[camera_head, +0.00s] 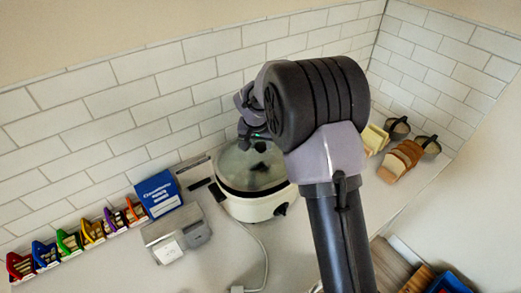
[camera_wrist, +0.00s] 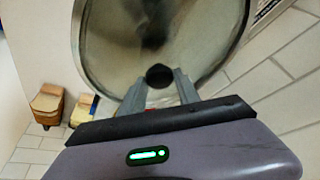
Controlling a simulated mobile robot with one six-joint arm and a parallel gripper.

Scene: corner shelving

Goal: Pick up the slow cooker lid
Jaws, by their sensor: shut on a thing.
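The slow cooker (camera_head: 250,209) is a white pot with a dark rim and a black front knob, standing on the counter against the tiled wall. Its round glass lid (camera_head: 233,168) is over the pot; I cannot tell whether there is a gap under it. The lid fills the top of the wrist view (camera_wrist: 120,45), with a metal rim and a dark central knob (camera_wrist: 159,75). My gripper (camera_wrist: 160,88) is shut on this knob, one finger on each side. In the head view my gripper (camera_head: 258,148) is above the lid, partly hidden by my arm.
Left of the cooker are a blue box (camera_head: 158,194), a grey appliance (camera_head: 177,235) and a row of coloured packets (camera_head: 70,242). Bread slices (camera_head: 400,160) and dark cups (camera_head: 397,128) stand at right. A white cord (camera_head: 265,262) crosses the counter in front.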

